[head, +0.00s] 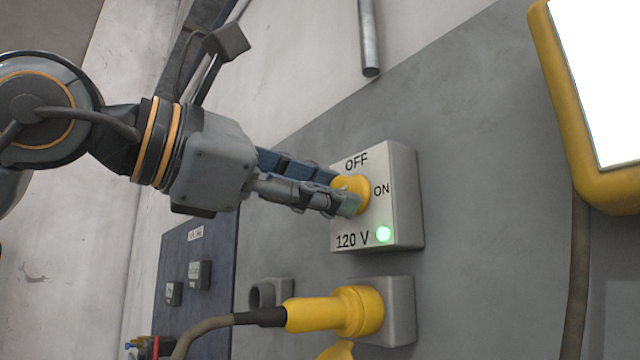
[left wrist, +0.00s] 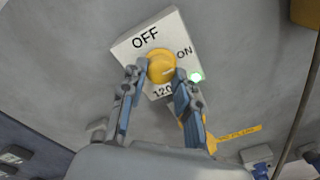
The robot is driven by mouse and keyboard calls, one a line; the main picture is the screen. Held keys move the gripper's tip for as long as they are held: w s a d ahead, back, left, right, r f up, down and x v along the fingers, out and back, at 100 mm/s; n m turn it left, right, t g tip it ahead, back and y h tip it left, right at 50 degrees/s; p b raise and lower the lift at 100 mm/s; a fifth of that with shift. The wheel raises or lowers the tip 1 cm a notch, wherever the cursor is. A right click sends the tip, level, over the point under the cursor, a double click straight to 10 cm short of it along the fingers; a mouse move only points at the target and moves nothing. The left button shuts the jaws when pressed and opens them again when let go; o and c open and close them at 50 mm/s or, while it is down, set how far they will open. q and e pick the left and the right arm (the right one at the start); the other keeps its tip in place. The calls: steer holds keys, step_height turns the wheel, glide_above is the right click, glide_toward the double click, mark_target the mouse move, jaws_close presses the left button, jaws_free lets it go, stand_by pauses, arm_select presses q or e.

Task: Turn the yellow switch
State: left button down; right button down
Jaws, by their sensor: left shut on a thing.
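The yellow switch (head: 352,187) is a round knob on a light grey box (head: 400,215) marked OFF, ON and 120 V. A green light (head: 383,233) glows on the box. In the left wrist view the knob (left wrist: 161,68) sits between my fingertips, and a thin mark on it points toward ON. My left gripper (head: 345,190) is shut on the knob, with one finger on each side; the fingers cover part of it in the head view. The left gripper (left wrist: 155,76) also shows in the left wrist view. My right gripper is not in view.
A yellow plug (head: 330,312) with a cable sits in a socket (head: 400,310) below the box. A yellow-framed screen (head: 560,90) is at the upper right. A blue panel (head: 200,250) is at the lower left. A metal pipe (head: 369,40) hangs above.

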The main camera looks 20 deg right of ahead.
arm_select(q)
steer(key=shift+a+r, duration=0.1)
steer(key=shift+r, duration=0.15)
steer(key=c, duration=1)
jaws_free()
steer(key=shift+f, duration=0.15)
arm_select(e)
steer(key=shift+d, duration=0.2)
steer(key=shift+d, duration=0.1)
arm_select(q)
steer(key=v, duration=1.2)
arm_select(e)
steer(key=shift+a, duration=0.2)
